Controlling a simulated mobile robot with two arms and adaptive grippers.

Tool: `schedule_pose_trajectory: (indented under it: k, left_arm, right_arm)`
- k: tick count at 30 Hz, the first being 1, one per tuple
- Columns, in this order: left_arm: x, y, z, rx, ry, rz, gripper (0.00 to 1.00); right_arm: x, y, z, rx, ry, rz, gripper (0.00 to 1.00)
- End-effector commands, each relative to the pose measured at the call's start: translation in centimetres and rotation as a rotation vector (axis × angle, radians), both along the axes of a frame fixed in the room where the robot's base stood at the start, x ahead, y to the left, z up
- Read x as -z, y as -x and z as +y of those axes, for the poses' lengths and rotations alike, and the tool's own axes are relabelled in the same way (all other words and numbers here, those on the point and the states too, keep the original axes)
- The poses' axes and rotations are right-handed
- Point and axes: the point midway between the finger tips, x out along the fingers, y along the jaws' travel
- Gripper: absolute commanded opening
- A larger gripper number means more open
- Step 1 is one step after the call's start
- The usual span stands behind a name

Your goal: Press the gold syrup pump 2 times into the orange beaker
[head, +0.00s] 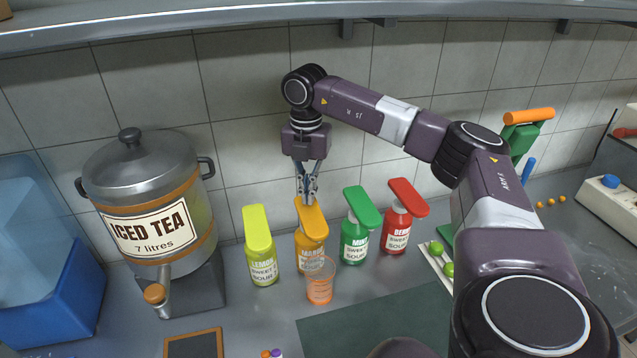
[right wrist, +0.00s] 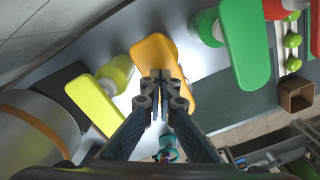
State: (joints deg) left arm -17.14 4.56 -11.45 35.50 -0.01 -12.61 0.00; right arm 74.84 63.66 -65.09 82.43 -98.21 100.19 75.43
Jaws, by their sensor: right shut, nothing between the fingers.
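The gold syrup pump (head: 311,231) has an orange-gold flat head on a bottle with a partly hidden label, between the yellow and green pumps. Its head also shows in the right wrist view (right wrist: 157,52). The orange beaker (head: 320,283) is a clear cup with an orange tint, upright in front of the gold bottle. My right gripper (head: 306,197) points down with shut, empty fingers at the back part of the gold head; they also show over it in the wrist view (right wrist: 162,78). I cannot tell whether they touch it. My left gripper is not in view.
A yellow lemon pump (head: 260,245) stands to the left; a green mint pump (head: 357,226) and a red pump (head: 400,217) stand to the right. An iced tea urn (head: 150,205) is at far left. A dark green mat (head: 385,325) lies in front.

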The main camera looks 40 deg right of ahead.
Motion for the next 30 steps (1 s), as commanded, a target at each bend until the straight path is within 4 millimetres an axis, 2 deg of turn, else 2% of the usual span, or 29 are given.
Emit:
schedule_pose_trajectory:
  k: [10,30]
  left_arm:
    - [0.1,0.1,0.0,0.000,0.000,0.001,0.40]
    - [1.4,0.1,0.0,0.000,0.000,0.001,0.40]
  right_arm:
    - [0.2,0.0,0.0,0.000,0.000,0.000,0.00]
    - [2.6,0.0,0.0,0.000,0.001,0.001,0.00]
